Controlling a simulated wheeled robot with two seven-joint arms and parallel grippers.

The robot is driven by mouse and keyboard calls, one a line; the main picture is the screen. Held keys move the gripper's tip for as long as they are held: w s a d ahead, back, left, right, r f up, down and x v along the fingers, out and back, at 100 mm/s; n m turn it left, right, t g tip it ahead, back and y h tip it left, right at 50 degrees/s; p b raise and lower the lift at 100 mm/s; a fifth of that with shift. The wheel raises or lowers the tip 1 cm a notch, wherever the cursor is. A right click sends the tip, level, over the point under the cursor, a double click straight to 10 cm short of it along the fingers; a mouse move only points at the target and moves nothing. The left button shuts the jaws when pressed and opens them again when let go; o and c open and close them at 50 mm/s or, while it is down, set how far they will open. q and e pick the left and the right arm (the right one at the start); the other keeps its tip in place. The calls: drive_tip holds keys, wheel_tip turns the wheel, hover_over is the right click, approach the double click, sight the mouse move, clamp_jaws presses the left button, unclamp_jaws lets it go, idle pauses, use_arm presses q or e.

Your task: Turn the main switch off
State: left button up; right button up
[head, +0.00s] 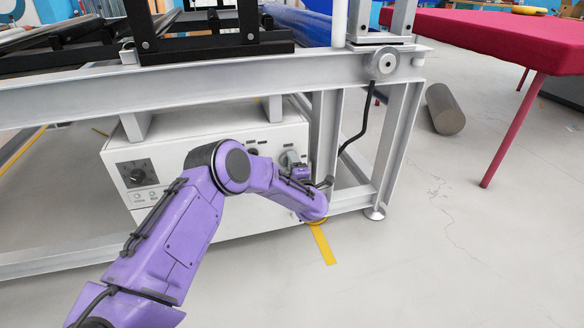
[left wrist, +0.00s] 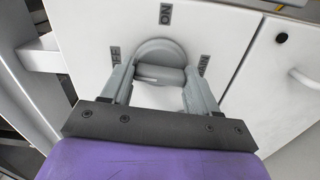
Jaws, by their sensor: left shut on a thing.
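The main switch is a grey rotary knob with a raised bar (left wrist: 160,75) on a white panel in the left wrist view. ON is printed above it, OFF to its left, and another label, apparently MAIN, to its right. The bar lies roughly across the picture, between the OFF and right-hand labels. My left gripper (left wrist: 158,92) is shut on the switch, with one grey finger at each end of the bar. In the head view the switch (head: 290,158) shows partly behind my left gripper (head: 300,168), on the front of the white cabinet. My right gripper is out of view.
The white cabinet (head: 130,155) with a black dial sits under a grey metal frame (head: 200,80). A frame leg and a black cable (head: 362,125) are close to the right of the gripper. Yellow tape (head: 323,245) marks the floor; open floor lies to the right.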

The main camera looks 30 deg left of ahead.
use_arm(q)
drive_tip(key=shift+f+n, duration=0.15)
drive_tip(key=shift+n, duration=0.35)
drive_tip(key=o, duration=1.1)
drive_tip(key=shift+c, duration=0.2)
drive_tip(key=shift+s, duration=0.1)
drive_tip(key=p+v, duration=0.3)
drive_tip(key=v, duration=0.7)
drive_tip(key=shift+s+d, duration=0.15)
drive_tip(key=shift+d, duration=0.1)
